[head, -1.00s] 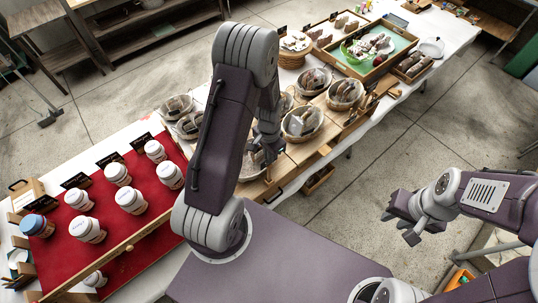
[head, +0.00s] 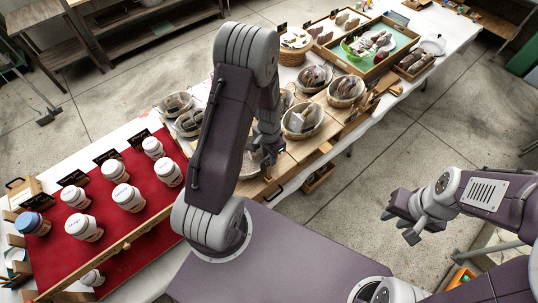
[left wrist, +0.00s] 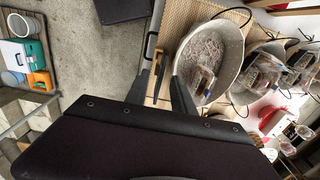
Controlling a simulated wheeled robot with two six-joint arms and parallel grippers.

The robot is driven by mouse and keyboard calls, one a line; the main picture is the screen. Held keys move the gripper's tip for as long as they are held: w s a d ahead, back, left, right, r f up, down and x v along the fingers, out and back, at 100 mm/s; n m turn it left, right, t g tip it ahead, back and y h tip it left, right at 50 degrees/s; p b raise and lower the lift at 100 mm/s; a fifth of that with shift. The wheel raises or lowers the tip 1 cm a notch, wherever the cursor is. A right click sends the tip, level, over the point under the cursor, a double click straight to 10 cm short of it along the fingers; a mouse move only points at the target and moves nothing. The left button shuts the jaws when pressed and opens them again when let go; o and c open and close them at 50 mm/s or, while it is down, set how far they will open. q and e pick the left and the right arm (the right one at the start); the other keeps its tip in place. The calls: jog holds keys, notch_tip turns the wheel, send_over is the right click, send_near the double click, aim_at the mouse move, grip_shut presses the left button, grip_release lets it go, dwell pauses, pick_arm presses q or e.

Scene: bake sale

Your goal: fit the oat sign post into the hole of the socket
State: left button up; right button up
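My left gripper (head: 266,150) points down over the wooden tray, close to the baskets. In the left wrist view its two dark fingers (left wrist: 158,95) stand apart. A thin wooden piece with a dark part (left wrist: 158,70) shows between or just beyond them; I cannot tell whether it is the oat sign post, or whether the fingers touch it. My right gripper (head: 404,215) is held over the floor at the right, with fingers apart and nothing in them. I cannot pick out the socket or its hole. Small black signs (head: 106,157) stand behind the jars, their writing too small to read.
White jars (head: 129,197) stand on a red cloth (head: 150,215) at the left. Lined baskets (head: 303,121) with wrapped goods crowd the wooden tray. A large basket (left wrist: 212,60) lies right of my fingers in the left wrist view.

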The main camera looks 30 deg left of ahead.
pick_arm(q)
notch_tip(320, 180, up, 8)
jog(key=shift+b, duration=1.05)
jog(key=shift+r, duration=0.5)
